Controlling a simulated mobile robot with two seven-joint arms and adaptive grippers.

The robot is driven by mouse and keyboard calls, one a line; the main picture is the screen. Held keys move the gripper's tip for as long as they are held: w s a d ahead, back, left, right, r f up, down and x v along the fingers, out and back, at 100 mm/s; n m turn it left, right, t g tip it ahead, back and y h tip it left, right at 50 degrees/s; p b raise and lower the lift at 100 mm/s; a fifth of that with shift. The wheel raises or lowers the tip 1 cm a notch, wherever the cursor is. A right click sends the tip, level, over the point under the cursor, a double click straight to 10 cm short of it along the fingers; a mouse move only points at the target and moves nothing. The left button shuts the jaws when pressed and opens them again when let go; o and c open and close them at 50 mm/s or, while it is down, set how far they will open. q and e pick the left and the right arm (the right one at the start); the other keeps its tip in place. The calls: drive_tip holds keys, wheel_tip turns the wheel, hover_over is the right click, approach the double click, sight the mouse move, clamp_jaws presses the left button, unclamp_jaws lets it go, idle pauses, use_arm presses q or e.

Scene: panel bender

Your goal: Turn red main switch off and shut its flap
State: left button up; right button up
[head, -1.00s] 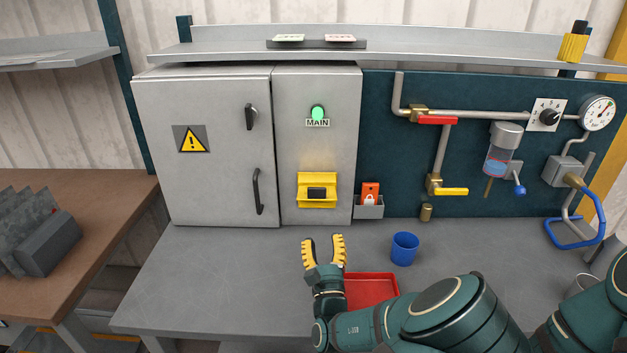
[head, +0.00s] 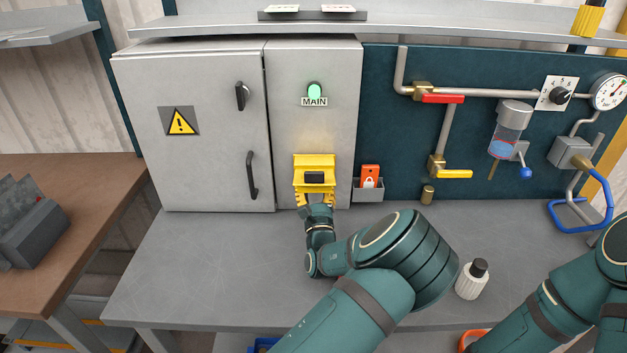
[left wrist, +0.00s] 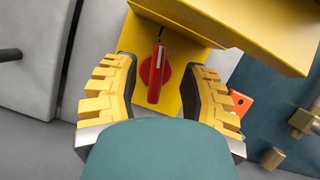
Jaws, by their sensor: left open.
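The yellow main switch housing (head: 314,160) is on the narrow grey cabinet door, below a lit green lamp (head: 314,90) and a MAIN label. Its yellow flap (left wrist: 235,30) is raised and juts out above the red switch knob (left wrist: 155,74) in the left wrist view. The knob's white line points nearly straight up, leaning slightly right. In the head view the knob is hidden. My left gripper (head: 315,199) is open just below the flap. In the left wrist view its yellow fingers (left wrist: 160,80) stand on either side of the knob. My right gripper is out of view.
A grey holder (head: 370,190) with a red padlock-marked tag (head: 370,175) sits just right of the switch. Pipes and valves (head: 442,99) cover the panel further right. A white bottle (head: 472,280) stands on the grey bench (head: 200,270), whose left part is clear.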

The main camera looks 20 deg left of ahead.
use_arm(q)
drive_tip(key=shift+w+a, duration=0.25)
drive_tip(key=shift+w, duration=0.3)
drive_tip(key=shift+w+a, duration=0.2)
drive_tip(key=shift+w, duration=0.3)
drive_tip(key=shift+w+a+r, duration=0.15)
drive_tip(key=shift+w+r, duration=0.05)
drive_tip(key=shift+w, duration=0.2)
clamp_jaws()
